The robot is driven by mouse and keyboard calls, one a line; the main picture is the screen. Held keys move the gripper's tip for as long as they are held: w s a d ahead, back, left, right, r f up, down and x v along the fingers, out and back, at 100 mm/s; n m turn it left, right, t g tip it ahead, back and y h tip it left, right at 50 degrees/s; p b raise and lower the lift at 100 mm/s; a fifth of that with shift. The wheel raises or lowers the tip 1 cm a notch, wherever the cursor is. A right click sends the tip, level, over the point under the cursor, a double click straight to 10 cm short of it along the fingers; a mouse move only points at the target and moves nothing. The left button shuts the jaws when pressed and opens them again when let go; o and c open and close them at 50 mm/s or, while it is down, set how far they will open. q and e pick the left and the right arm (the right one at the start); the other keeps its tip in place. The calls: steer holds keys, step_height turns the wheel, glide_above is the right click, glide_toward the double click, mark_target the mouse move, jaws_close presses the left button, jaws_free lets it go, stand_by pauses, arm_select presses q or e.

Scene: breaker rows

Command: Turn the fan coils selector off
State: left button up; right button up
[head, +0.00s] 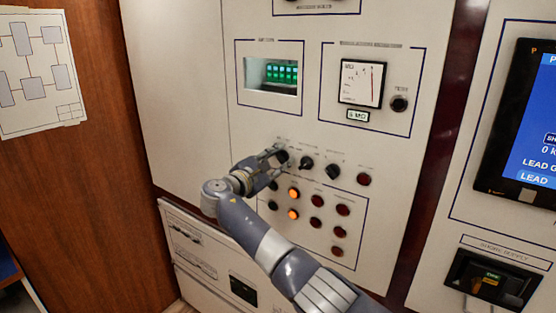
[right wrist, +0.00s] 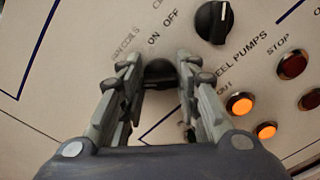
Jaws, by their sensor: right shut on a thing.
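My right gripper (head: 274,155) reaches the leftmost black selector knob (head: 282,157) in the upper row of controls on the pale panel. In the right wrist view its two fingers (right wrist: 160,85) stand on either side of that knob (right wrist: 160,70), shut on it. The fingers hide much of the knob, so its pointer angle cannot be told. "ON" and "OFF" are printed above it. My left gripper is not in view.
Two more black knobs (head: 306,163) (head: 332,171) and a red button (head: 363,179) continue the row. Below are lit orange buttons (head: 294,192) and dark red ones. A gauge (head: 361,83) and a green display (head: 282,73) sit above. A screen (head: 525,125) is at right.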

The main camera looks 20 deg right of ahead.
steer(key=o, duration=1)
steer(key=shift+o, duration=0.2)
steer(key=shift+a, duration=0.1)
steer(key=v, duration=1.2)
